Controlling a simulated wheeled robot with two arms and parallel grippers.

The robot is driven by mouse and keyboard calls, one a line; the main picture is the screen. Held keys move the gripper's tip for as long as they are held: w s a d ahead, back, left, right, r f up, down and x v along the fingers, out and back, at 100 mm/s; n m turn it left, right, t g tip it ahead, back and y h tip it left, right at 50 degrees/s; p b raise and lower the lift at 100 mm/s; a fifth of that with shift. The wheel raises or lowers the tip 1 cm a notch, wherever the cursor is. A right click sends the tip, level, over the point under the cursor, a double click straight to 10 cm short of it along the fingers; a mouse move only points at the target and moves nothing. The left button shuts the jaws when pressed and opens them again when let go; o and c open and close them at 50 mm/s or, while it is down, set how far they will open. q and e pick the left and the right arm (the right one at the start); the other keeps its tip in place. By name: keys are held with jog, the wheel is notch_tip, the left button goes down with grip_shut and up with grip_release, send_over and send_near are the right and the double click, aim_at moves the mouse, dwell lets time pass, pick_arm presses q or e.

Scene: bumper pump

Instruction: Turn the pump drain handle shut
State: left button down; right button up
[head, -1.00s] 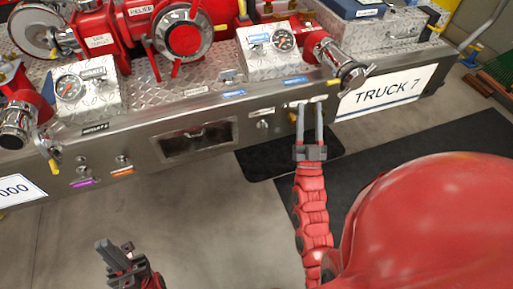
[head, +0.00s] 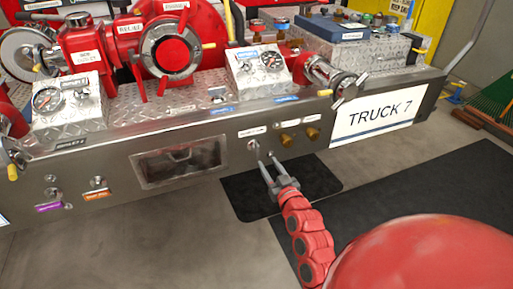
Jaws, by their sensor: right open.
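A small silver handle (head: 253,145) sits on the bumper's front face under a small white label (head: 252,131). The label is too small to read, so I cannot be sure this is the pump drain handle. My right gripper (head: 267,160) is open, its two thin grey fingers pointing up toward the bumper face. Its fingertips are just below and right of the handle. I cannot tell whether they touch it. My left gripper is out of view.
Two brass knobs (head: 286,140) are right of the handle. A TRUCK 7 sign (head: 379,113) is farther right. A recessed opening (head: 180,160) is to the left. Red valves and gauges stand on top of the bumper (head: 105,150). A dark mat (head: 235,199) lies below.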

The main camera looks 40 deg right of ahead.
aim_at(258, 147)
jog(key=b+x, duration=0.1)
jog(key=x, duration=1)
jog(key=shift+d, duration=0.1)
grip_shut()
